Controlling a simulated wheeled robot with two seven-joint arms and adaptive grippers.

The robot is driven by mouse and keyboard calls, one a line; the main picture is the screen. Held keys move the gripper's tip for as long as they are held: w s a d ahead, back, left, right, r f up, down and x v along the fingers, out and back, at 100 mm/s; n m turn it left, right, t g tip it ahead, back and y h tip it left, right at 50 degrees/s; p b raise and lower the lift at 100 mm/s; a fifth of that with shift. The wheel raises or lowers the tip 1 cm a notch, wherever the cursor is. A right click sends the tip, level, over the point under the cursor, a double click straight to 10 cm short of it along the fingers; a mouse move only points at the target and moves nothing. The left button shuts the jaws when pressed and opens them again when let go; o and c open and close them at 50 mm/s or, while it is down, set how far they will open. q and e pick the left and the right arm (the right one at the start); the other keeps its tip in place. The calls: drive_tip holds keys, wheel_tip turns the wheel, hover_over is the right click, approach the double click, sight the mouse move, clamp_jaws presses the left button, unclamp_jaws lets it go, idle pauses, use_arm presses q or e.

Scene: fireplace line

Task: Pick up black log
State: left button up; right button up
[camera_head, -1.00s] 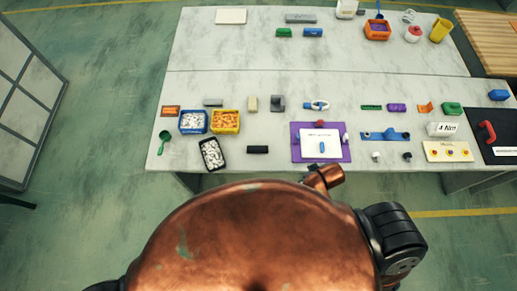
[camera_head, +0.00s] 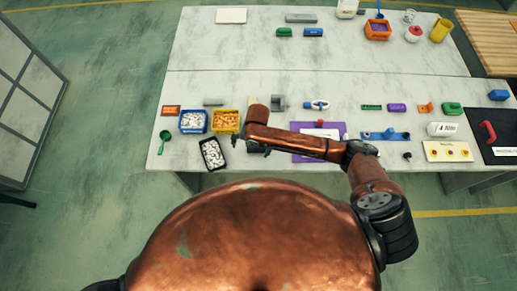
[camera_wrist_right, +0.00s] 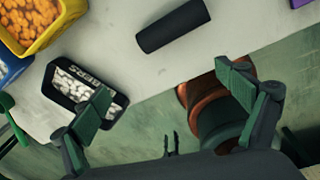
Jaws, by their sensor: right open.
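The black log (camera_wrist_right: 173,25) is a short dark cylinder lying on the grey-white table near its front edge. In the right wrist view it lies beyond the gap between the fingers, apart from them. My right gripper (camera_wrist_right: 166,88) is open and empty, with its dark green fingers spread wide. My left gripper is not in view.
A black tray of white pieces (camera_head: 212,154) stands left of the log, also seen in the right wrist view (camera_wrist_right: 63,92). A yellow bin of orange pieces (camera_head: 227,121) and a blue bin (camera_head: 193,122) stand behind it. A purple board (camera_head: 304,158) lies to the right under my arm.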

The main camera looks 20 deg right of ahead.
sight(258, 148)
drive_tip(key=w+d+n, duration=0.1)
drive_tip(key=w+d+r+n+h, duration=0.1)
drive_tip(key=d+n, duration=0.1)
drive_tip(key=shift+w+d, duration=0.1)
drive_tip(key=shift+w, duration=0.25)
drive_tip(key=shift+d+f, duration=0.1)
drive_tip(key=shift+f, duration=1.05)
drive_tip(key=f, duration=0.4)
drive_tip(key=shift+s+d+f, duration=0.1)
drive_tip(key=shift+d, duration=0.25)
drive_tip(key=shift+f, duration=0.55)
drive_tip(key=shift+c, duration=0.5)
drive_tip(key=c, duration=1.2)
drive_tip(key=shift+o, duration=0.2)
drive_tip(key=shift+r, duration=0.15)
